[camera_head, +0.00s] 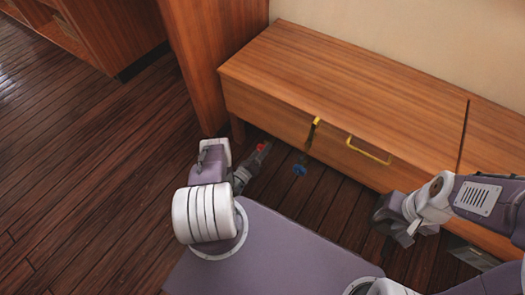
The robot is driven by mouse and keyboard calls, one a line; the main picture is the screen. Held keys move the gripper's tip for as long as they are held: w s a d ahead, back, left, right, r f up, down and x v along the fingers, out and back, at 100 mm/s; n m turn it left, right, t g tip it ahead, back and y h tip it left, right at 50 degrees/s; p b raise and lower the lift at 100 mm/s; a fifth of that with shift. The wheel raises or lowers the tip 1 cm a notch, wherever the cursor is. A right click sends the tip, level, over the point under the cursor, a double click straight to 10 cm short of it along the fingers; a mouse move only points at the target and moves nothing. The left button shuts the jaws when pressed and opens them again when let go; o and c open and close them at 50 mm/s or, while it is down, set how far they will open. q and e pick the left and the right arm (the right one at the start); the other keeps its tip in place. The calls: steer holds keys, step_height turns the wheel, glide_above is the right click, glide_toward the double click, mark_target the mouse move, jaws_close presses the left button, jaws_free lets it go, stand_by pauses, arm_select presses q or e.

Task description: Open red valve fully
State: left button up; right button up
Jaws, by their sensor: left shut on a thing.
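The red valve (261,147) is small and shows at the fingertips of my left gripper (255,157), in front of the wooden bench. My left gripper is shut on it, and its fingers hide part of the valve. My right gripper (397,226) hangs at the right, in front of the bench and away from the red valve. Its fingers are seen at an angle that does not show whether they are open or shut.
A blue valve (299,170) sits just right of the red one. The wooden bench (345,95) has a yellow handle (369,150) on its front and stands close behind both valves. A wooden post (203,60) rises at its left. The dark plank floor (85,180) is clear at left.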

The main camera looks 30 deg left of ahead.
arm_select(q)
steer(key=n+b, duration=0.1)
steer(key=n, duration=0.5)
steer(key=shift+f+b, duration=0.1)
steer(key=shift+b, duration=0.2)
steer(key=n+b, duration=0.1)
steer(key=n, duration=0.5)
steer(key=shift+n, duration=0.4)
steer(key=n+b, duration=0.2)
steer(key=n, duration=0.4)
steer(key=n+b, duration=0.1)
steer(key=n, duration=0.5)
steer(key=shift+n, duration=0.3)
steer(key=o, duration=1.3)
steer(key=shift+o, duration=0.2)
